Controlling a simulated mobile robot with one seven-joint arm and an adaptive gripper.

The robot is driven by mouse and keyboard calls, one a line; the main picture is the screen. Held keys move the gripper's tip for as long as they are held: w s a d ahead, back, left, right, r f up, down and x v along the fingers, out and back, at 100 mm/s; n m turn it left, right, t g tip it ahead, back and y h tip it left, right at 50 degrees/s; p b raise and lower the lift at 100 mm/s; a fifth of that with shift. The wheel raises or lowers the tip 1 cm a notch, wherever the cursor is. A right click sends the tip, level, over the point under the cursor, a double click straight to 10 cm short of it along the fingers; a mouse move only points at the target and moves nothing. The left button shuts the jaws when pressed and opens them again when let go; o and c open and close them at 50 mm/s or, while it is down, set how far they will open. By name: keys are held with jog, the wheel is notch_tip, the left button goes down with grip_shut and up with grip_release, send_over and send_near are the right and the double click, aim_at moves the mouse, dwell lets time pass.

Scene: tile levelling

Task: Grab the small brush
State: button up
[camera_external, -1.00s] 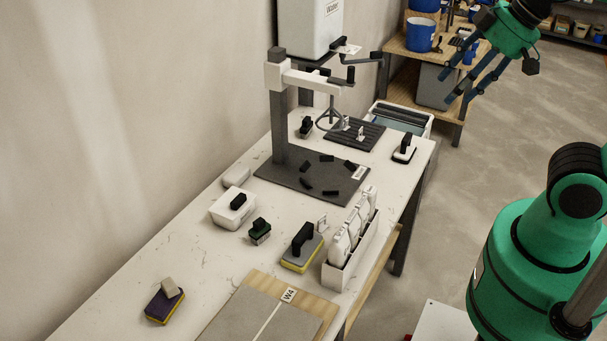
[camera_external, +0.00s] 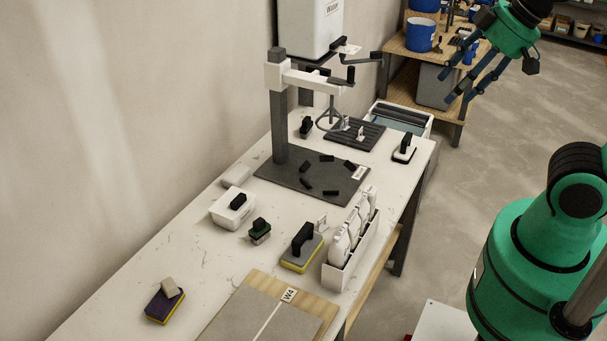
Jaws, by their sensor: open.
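A yellow-edged float (camera_external: 301,248) and a white bottle rack (camera_external: 350,247) stand to the right of the small block. A white box (camera_external: 232,209) is behind it on the left. A stand (camera_external: 280,130) rises from a dark plate. A tile board (camera_external: 240,318) lies in front.

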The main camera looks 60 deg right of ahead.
jog(key=shift+c, duration=0.5)
jog(key=w+a+f+m+g+b, duration=0.1)
jog(key=w+a+f+g, duration=0.15)
jog(key=w, duration=0.95)
jog(key=w+a+f+g+b, duration=0.1)
jog(key=w+a+f, duration=0.25)
jog(key=w, duration=0.95)
jog(key=w+a+f+g+b, duration=0.1)
jog(key=w+a+f, duration=0.3)
jog(key=w+f, duration=0.4)
jog(key=w+a+f+m+g, duration=0.1)
jog(key=w+a+f, duration=0.2)
jog(key=w+f, duration=0.5)
notch_tip(320, 180, down, 9)
jog(key=shift+w+a+f+m+b, duration=0.1)
jog(key=shift+w+a+m+b, duration=0.2)
jog(key=shift+w+a+b, duration=0.1)
